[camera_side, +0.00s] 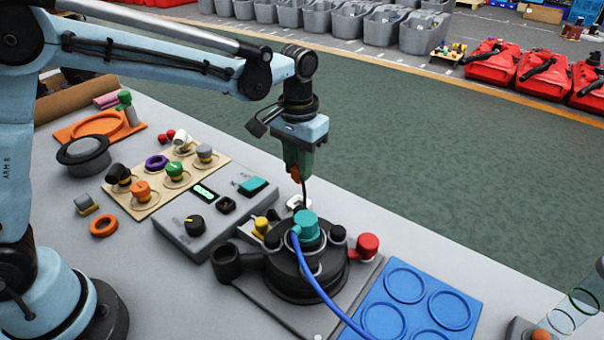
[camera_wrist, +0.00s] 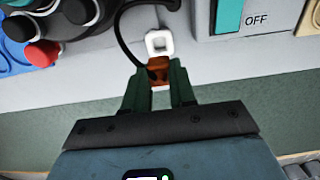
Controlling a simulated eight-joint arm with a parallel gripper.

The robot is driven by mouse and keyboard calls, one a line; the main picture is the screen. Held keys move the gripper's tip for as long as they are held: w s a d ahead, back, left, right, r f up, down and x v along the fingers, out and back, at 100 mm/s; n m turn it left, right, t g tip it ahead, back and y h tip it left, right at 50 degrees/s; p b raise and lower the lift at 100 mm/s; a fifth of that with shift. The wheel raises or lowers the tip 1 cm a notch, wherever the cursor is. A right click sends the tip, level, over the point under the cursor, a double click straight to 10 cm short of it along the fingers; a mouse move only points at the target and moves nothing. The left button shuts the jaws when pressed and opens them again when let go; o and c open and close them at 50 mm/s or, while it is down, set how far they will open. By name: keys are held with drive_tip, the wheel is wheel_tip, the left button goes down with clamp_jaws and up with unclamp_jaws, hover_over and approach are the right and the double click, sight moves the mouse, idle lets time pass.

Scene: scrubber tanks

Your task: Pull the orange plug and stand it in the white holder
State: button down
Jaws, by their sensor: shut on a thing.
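My gripper (camera_side: 298,176) is shut on the orange plug (camera_side: 295,174). In the wrist view, the two green fingers (camera_wrist: 159,92) close on both sides of the plug (camera_wrist: 159,68). A black cable runs from the plug. The white holder (camera_side: 296,202) is a small square piece with an opening, on the table behind the round black unit. It also shows in the wrist view (camera_wrist: 159,43), just beyond the plug. In the side view the plug is above the holder and looks apart from it. The plug's lower end is hard to make out.
The black round unit (camera_side: 292,274) with a teal cap (camera_side: 306,228), blue hose and red knob (camera_side: 368,246) stands in front. A grey control box (camera_side: 216,220) is to the left. A blue tray (camera_side: 408,300) lies at the right. The table's far edge is close behind the holder.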

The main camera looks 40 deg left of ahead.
sight(299, 183)
drive_tip(key=shift+f, duration=2.5)
drive_tip(key=shift+f, duration=0.2)
drive_tip(key=shift+f, duration=0.85)
drive_tip(key=shift+c, duration=1.8)
unclamp_jaws()
drive_tip(key=shift+r, duration=4.3)
